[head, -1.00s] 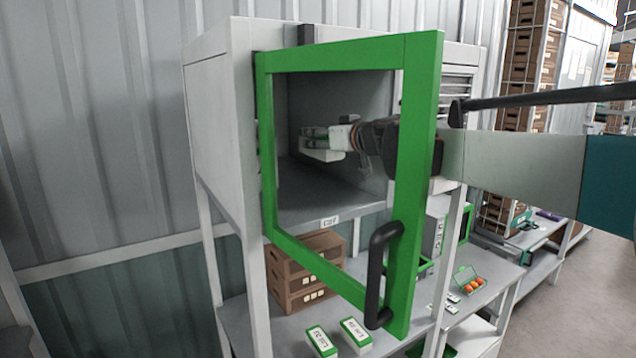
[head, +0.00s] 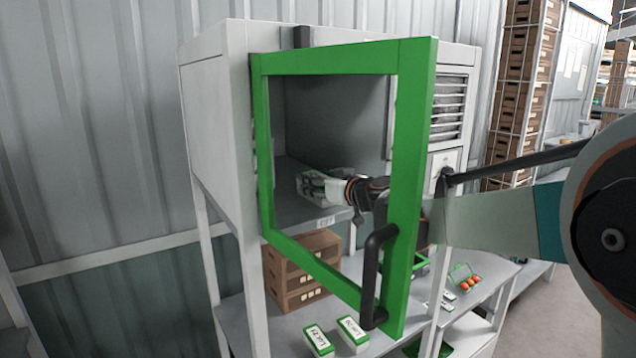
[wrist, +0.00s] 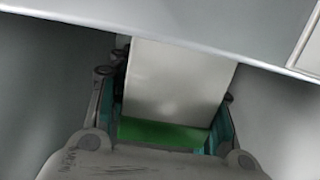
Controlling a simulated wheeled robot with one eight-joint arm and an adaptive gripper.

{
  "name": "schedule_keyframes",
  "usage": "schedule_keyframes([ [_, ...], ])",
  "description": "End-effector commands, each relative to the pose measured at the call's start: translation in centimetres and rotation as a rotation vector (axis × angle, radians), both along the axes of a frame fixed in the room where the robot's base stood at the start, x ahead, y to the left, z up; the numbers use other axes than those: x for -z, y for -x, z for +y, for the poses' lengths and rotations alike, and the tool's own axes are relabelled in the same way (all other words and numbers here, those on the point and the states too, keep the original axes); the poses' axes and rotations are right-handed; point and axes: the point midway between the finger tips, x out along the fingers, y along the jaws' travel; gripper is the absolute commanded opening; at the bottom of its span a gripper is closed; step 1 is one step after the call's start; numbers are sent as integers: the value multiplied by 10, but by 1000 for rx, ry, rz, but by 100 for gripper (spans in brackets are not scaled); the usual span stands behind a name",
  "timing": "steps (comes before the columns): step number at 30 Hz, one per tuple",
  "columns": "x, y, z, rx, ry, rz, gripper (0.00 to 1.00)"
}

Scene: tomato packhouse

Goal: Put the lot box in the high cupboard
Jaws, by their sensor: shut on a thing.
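The lot box (wrist: 178,85), white with a green part, is held between the fingers of my gripper (wrist: 172,125) in the wrist view. In the head view my gripper (head: 335,186) is shut on it at the opening of the high cupboard (head: 215,110), low over the cupboard floor (head: 290,208). Fingers hide much of the box (head: 308,186) there; I cannot tell whether it touches the floor. The green-framed door (head: 415,150) with a black handle (head: 371,275) stands open, and I see the gripper through its frame.
My arm passes behind the door's right side. Below, a bench holds stacked brown crates (head: 302,270), two white-and-green boxes (head: 319,340) (head: 353,333) and a small open box of tomatoes (head: 466,280). The cupboard's visible interior looks empty beyond the gripper.

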Motion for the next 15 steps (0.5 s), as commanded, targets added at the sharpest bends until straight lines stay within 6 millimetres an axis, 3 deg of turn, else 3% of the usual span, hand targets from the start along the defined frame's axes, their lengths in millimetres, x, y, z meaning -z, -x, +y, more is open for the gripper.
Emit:
schedule_keyframes([
  [5,3,0,0,0,0,0,16],
  [6,2,0,0,0,0,0,55],
  [8,2,0,0,0,0,0,66],
  [15,2,0,0,0,0,0,66],
])
